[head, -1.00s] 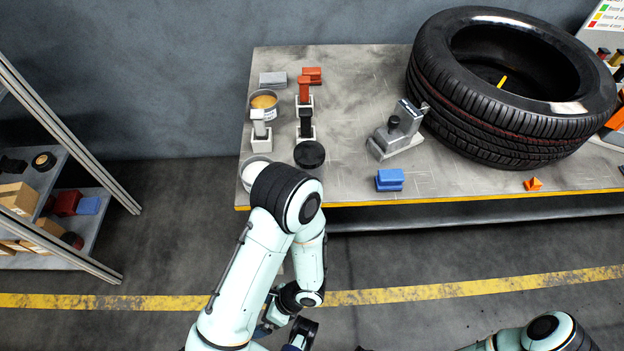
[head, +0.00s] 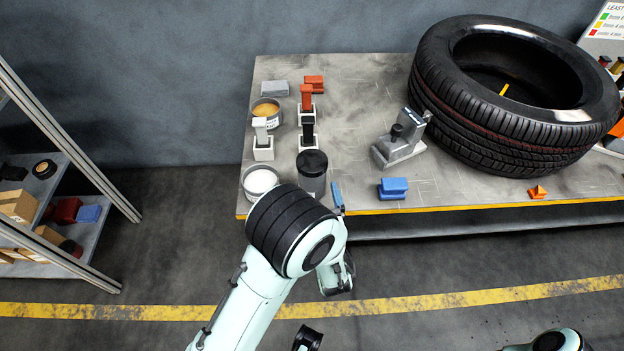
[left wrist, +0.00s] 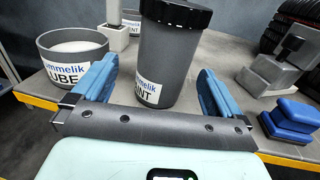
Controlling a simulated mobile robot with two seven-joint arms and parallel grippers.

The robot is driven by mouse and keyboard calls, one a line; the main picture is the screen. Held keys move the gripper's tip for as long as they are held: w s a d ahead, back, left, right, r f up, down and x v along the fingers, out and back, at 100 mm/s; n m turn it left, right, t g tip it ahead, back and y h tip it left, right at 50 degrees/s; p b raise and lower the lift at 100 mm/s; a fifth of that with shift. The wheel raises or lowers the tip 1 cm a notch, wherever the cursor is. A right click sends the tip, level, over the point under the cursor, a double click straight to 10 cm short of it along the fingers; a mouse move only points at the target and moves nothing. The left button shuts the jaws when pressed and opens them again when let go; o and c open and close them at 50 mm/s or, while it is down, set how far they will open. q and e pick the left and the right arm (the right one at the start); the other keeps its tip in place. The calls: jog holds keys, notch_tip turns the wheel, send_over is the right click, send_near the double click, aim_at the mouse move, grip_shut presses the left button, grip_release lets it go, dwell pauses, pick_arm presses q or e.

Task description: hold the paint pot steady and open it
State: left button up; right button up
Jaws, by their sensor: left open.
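The paint pot (head: 312,182) is a grey cylinder with a black ribbed lid, upright near the front left edge of the bench. In the left wrist view the pot (left wrist: 170,55) shows a white label ending in "INT", and its lid is on. My left gripper (left wrist: 157,76) is open, with one blue finger on each side of the pot's lower body. I cannot tell whether the fingers touch it. In the head view one blue finger shows just right of the pot; my arm hides the other. My right gripper is out of view.
An open lube tub (head: 260,181) stands close left of the pot. Brushes in holders (head: 308,137) and an amber-filled tub (head: 266,112) stand behind. A blue block (head: 393,188), a grey metal device (head: 400,146) and a large tyre (head: 505,125) are to the right.

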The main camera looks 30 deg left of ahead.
pick_arm(q)
jog(key=shift+d+x, duration=0.25)
jog(key=shift+x, duration=2.75)
jog(key=shift+w, duration=0.2)
jog(key=c, duration=1.4)
notch_tip(320, 180, up, 20)
jog(key=p, duration=0.4)
jog(key=shift+r, duration=0.1)
jog(key=shift+c, duration=0.2)
jog(key=o, duration=0.8)
jog(key=shift+c, duration=0.2)
jog(key=c, duration=0.8)
jog(key=shift+o, duration=0.2)
jog(key=shift+d+p, duration=0.1)
jog(key=shift+p, duration=0.2)
